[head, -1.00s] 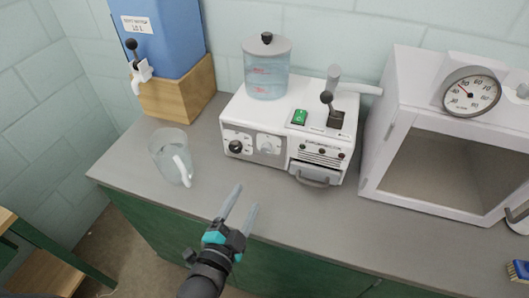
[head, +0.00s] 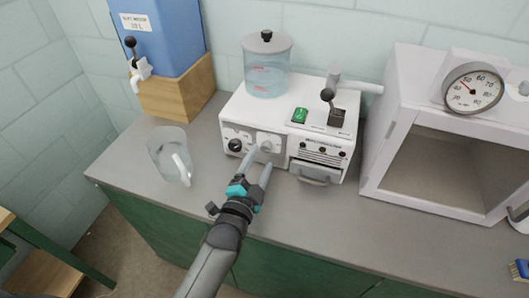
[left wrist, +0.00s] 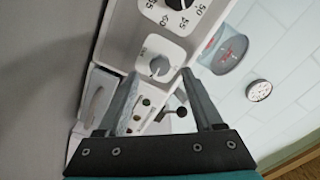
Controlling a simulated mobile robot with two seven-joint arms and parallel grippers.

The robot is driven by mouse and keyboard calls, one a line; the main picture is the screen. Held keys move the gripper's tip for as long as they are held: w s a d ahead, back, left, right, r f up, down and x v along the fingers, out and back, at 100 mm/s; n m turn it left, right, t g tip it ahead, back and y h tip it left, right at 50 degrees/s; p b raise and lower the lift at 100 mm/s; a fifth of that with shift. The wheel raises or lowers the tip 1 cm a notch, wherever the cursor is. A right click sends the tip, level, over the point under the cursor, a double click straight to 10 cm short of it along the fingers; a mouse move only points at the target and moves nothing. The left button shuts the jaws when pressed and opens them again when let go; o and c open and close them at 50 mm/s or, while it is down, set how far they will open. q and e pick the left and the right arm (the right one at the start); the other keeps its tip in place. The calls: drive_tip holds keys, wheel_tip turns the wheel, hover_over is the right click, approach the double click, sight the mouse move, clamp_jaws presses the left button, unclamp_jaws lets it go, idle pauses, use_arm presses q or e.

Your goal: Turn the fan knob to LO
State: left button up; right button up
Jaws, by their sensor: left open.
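A white machine (head: 238,112) stands on the counter. Its front has a black dial (head: 235,145) with numbers and, to the right, a pale grey knob (head: 266,144) on a white plate, which I take to be the fan knob. My left gripper (head: 259,158) is open in front of the grey knob. In the left wrist view the grey knob (left wrist: 160,66) appears between the tips of the open gripper (left wrist: 160,75). I cannot tell whether they touch it. The knob's markings are too small to read. My right gripper is not in view.
A clear jug (head: 165,158) stands on the counter to the left. The machine carries a water tank (head: 267,75), a green switch (head: 300,116), a black lever (head: 328,97) and a front drawer (head: 315,176). A white cabinet with a gauge (head: 472,90) stands to the right.

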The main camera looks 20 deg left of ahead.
sight(266, 150)
use_arm(q)
drive_tip(key=shift+w+d, duration=0.1)
drive_tip(key=shift+w, duration=1.85)
clamp_jaws()
